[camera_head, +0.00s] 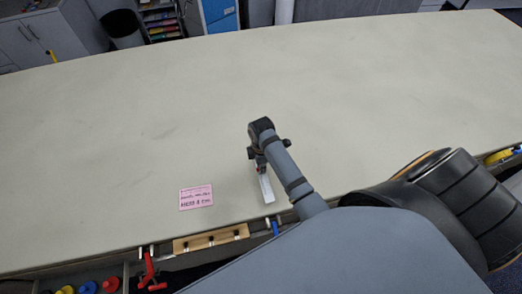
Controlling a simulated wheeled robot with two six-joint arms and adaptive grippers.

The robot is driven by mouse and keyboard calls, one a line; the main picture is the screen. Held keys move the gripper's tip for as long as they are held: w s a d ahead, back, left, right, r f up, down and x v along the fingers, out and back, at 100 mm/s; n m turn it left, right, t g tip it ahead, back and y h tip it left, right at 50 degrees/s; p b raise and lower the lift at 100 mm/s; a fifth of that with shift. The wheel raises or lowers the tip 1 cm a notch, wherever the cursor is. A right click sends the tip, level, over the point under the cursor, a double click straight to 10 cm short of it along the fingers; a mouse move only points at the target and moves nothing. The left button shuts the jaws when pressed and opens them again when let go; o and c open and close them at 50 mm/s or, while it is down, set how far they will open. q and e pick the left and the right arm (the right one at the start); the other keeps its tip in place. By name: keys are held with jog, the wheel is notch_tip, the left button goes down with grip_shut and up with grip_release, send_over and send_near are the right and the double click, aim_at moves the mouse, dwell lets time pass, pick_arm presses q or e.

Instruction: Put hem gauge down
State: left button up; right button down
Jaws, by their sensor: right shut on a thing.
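The hem gauge (267,188) is a short, pale, metallic strip at the near edge of the long table (130,130). My right gripper (261,169) reaches in from the lower right and is shut on the gauge's far end. The fingertips are small in view and partly hidden by my wrist. The gauge is at or just above the cloth; I cannot tell whether it touches. My left gripper is not in view.
A pink card (196,197) with writing lies left of the gauge. A wooden strip (211,239) is at the table's front edge, with red-handled tools (150,274) and coloured spools (88,287) below. The table's middle and far side are clear.

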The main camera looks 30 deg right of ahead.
jog(key=shift+w+f, duration=0.15)
jog(key=shift+f, duration=0.25)
jog(key=shift+f+p, duration=0.3)
jog(key=shift+f, duration=1)
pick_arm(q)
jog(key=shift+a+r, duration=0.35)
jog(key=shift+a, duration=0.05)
pick_arm(e)
jog(key=c, duration=1.3)
grip_release()
jog(key=shift+c, duration=0.2)
